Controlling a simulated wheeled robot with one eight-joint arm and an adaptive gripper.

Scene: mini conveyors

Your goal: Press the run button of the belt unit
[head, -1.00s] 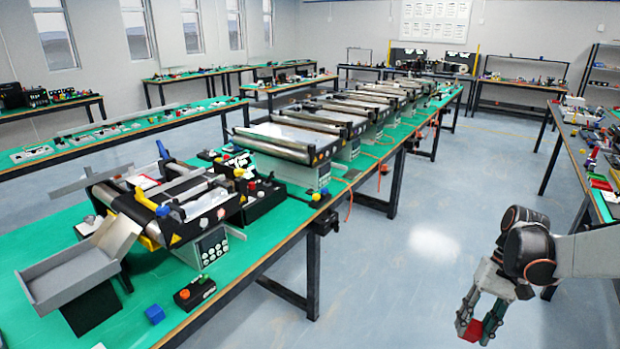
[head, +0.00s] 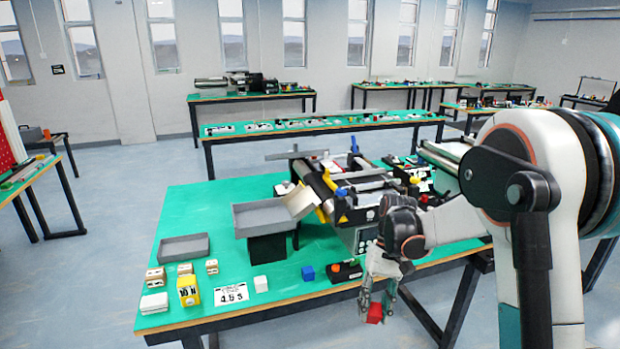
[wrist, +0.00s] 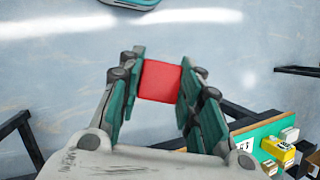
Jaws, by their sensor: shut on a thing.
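The belt unit (head: 345,207) stands on the green table, a small conveyor with dark rollers and yellow side parts. A button panel (head: 367,240) is on its front side, partly hidden by my arm. A small black control box (head: 345,271) with an orange-red knob lies at the table's front edge. I cannot tell which button is the run button. My gripper (head: 377,309) hangs just off the front edge, to the right of the control box, shut on a red block (head: 375,314). In the wrist view the red block (wrist: 160,81) sits between the fingers, with floor beyond.
Bare green tabletop lies at the left back.

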